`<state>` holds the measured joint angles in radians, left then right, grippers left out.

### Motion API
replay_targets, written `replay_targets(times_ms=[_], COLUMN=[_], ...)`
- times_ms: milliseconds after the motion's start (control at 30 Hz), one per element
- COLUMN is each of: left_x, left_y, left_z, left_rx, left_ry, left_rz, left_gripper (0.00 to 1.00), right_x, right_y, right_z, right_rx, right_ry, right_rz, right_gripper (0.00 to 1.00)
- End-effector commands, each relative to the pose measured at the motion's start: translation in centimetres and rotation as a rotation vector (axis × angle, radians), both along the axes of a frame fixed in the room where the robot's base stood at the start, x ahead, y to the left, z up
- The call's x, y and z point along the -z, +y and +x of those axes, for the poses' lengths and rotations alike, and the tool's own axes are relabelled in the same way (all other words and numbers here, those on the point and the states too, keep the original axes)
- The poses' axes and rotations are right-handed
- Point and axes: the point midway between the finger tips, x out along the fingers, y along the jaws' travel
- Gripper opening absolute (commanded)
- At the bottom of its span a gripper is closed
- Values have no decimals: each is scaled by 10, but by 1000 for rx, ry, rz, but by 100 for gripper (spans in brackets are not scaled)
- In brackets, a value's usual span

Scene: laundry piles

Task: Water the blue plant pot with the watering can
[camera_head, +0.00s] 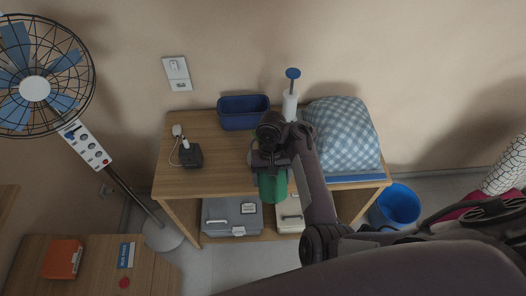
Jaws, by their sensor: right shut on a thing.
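A dark blue rectangular pot (243,121) stands at the back of the wooden table, against the wall; no plant shows in it. My right gripper (270,163) is over the middle of the table, in front and to the right of the pot. It is shut on a green thing (272,187), which looks like the watering can. The gripper and arm hide much of it, and its spout and handle cannot be made out. My left gripper is not in view.
A white pump bottle (290,106) and a blue checked cushion (343,135) stand right of the pot. A dark charger block (191,156) lies left. Cases (232,216) fill the lower shelf. A blue bucket (397,207) and a fan (35,88) flank the table (208,180).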

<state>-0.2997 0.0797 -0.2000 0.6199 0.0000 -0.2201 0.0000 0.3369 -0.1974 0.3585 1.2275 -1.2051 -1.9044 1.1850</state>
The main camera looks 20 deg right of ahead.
Motion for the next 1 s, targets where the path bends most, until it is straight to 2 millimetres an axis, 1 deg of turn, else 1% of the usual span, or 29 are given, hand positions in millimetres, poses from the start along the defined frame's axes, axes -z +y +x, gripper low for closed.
replay_targets(times_ms=[33,467,633,700,867,1000], left_x=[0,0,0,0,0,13], left_y=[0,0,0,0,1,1], left_z=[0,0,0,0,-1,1], left_rx=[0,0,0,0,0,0], left_ry=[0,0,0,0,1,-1], left_rz=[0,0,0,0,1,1], left_gripper=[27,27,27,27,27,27], right_x=[-4,-5,-10,-9,-11,-13], right_y=[10,10,13,11,11,10], right_z=[4,4,5,5,1,0], right_rx=[-5,-5,-2,-3,-8,-12], right_ry=[-9,-8,18,12,-79,-203], right_rz=[17,17,22,19,-8,-39], right_gripper=[44,44,44,44,44,44])
